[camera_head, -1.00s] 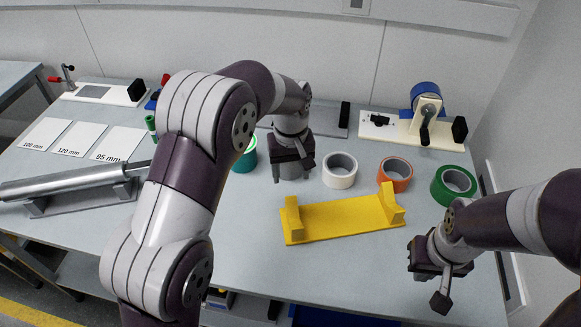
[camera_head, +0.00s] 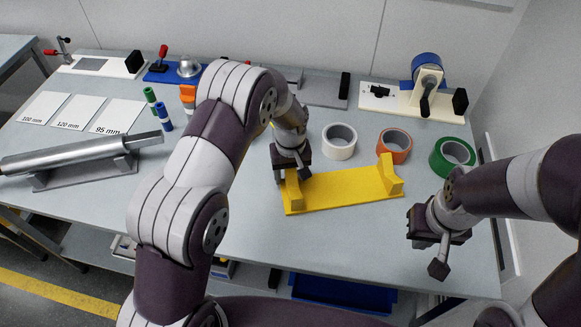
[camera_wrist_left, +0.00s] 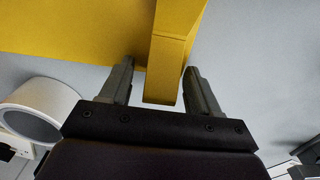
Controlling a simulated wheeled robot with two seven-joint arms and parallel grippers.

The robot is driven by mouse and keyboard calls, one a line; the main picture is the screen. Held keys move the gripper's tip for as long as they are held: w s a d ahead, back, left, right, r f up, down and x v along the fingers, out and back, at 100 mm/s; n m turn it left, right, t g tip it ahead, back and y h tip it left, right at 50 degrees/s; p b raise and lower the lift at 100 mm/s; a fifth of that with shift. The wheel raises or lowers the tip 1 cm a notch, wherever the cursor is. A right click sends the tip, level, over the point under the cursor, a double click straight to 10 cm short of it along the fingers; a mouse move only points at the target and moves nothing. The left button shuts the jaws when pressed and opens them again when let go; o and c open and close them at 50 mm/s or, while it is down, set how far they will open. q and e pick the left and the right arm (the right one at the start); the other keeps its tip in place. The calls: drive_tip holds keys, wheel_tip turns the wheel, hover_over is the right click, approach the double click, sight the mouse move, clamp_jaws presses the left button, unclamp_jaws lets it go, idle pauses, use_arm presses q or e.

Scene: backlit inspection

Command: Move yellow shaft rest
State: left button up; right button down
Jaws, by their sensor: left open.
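The yellow shaft rest (camera_head: 340,192) lies on the grey table, with one raised end at the left and one at the right. My left gripper (camera_head: 291,175) is over its left raised end. In the left wrist view my left gripper (camera_wrist_left: 159,70) is open, with a finger on each side of the raised end of the yellow shaft rest (camera_wrist_left: 172,55). Gaps show beside the fingers, so it is not gripped. My right gripper (camera_head: 438,258) is right of the rest near the table's front edge; its jaw opening is unclear.
White (camera_head: 339,152), orange (camera_head: 394,157) and green (camera_head: 452,166) tape rolls stand behind the rest. A metal shaft (camera_head: 70,157) lies on a grey rest (camera_head: 85,175) at the left. A tape dispenser (camera_head: 427,85) is at the back right. Table in front of the rest is clear.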

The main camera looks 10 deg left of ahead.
use_arm(q)
clamp_jaws()
idle(1.4)
